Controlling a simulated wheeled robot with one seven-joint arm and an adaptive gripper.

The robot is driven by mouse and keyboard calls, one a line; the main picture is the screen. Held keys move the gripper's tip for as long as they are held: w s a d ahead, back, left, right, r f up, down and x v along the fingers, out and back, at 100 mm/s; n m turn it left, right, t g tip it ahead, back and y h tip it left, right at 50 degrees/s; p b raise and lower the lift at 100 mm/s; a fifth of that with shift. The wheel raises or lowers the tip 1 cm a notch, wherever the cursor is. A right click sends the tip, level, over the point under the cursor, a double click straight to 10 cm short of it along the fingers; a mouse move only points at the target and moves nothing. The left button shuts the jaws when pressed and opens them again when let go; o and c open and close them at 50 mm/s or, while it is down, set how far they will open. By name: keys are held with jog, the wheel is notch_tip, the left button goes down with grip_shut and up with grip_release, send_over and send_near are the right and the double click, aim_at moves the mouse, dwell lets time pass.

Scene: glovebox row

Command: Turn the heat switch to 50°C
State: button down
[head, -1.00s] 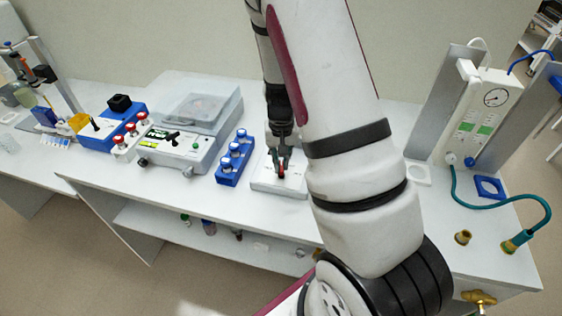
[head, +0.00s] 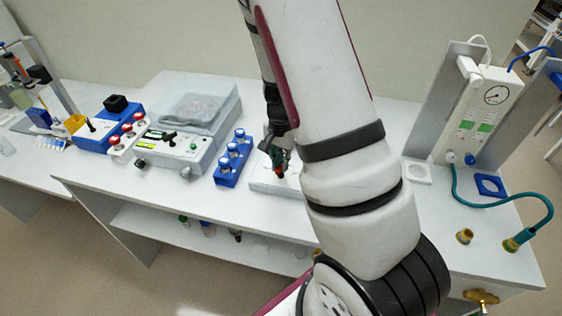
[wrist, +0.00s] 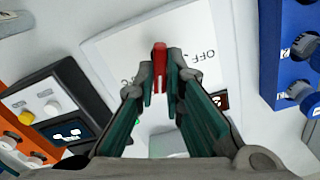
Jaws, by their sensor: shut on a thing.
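The heat switch is a white box (head: 268,188) with a red lever (wrist: 160,58). In the wrist view its pale face (wrist: 120,45) carries the printed word OFF to the right of the lever and a partly hidden °C marking to the left. My gripper (wrist: 161,80) is shut on the red lever, with its two fingertips on either side. In the head view my gripper (head: 278,166) reaches down over the box. My arm hides the right part of the box there. The full markings are hidden.
A blue rack with round caps (head: 233,160) stands just left of the box. A grey device with a clear lid (head: 200,105) is further left. At the right are a gauge panel (head: 484,115) and a teal hose (head: 500,203). The bench front edge is close.

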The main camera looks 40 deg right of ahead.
dwell(0.3)
jog(key=c, duration=1.7)
grip_release()
jog(key=shift+r, duration=0.15)
notch_tip(320, 180, up, 12)
jog(key=shift+f, duration=0.1)
